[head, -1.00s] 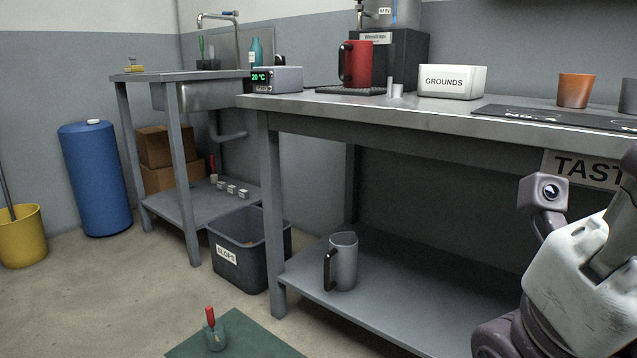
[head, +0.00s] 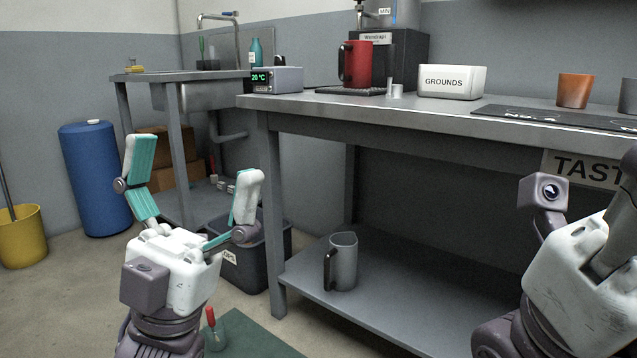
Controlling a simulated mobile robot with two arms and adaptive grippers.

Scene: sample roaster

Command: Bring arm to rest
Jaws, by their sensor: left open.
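My left gripper (head: 192,178) is in the lower left of the head view, pointing up, with its two teal-lined fingers spread wide and nothing between them. It is in front of the sink table and the dark bin and partly hides both. My right arm (head: 577,262) is at the right edge of the view. Its fingers are not visible, so I cannot see whether that gripper is open or shut.
The steel workbench (head: 300,108) carries a red jug (head: 357,64), a white GROUNDS box (head: 452,82) and an orange cup (head: 574,91). A grey jug (head: 343,262) stands on its lower shelf. A dark bin (head: 275,245), blue cylinder (head: 95,180) and yellow bucket (head: 22,236) stand on the floor.

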